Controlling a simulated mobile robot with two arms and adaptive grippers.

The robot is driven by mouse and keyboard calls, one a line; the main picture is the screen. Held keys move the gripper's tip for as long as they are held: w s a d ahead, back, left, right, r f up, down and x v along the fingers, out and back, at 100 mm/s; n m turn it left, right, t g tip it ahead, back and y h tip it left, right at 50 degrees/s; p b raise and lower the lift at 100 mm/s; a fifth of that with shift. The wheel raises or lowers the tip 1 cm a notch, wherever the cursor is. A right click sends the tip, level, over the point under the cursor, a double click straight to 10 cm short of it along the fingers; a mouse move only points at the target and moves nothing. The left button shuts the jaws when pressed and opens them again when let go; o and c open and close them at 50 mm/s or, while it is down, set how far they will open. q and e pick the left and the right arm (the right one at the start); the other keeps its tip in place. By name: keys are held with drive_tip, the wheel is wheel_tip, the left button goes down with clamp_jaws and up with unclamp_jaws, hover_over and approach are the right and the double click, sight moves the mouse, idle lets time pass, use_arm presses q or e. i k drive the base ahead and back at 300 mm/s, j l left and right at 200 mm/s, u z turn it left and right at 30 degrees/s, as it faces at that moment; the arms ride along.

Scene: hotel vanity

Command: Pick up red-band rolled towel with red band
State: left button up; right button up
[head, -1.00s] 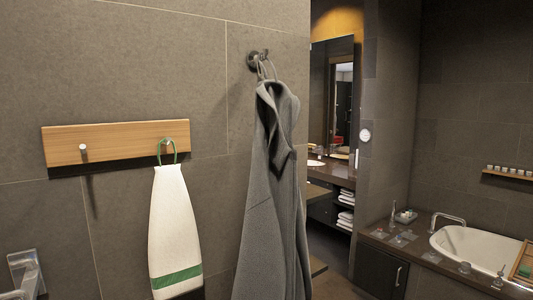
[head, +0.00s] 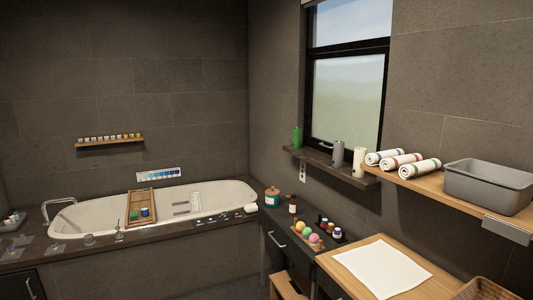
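The red-band rolled towel (head: 404,162) is white with reddish stripes. It lies on the wooden wall shelf (head: 450,192) at the right of the head view. It is the middle one of three rolled towels lying side by side. A blue-band rolled towel (head: 384,157) is on its left and a green-band rolled towel (head: 420,169) on its right. Neither of my grippers is in view.
A grey bin (head: 488,185) stands on the shelf right of the towels. Bottles stand on the window ledge (head: 327,165) to their left. Below are a wooden counter with a white sheet (head: 382,269) and a dark cabinet with colored balls (head: 308,234). A bathtub (head: 160,225) is farther back.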

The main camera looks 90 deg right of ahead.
sight(388, 164)
drive_tip(key=z, duration=3.7)
drive_tip(key=i+j+u, duration=0.55)
drive_tip(key=k+l, duration=0.05)
drive_tip(key=l, duration=0.05)
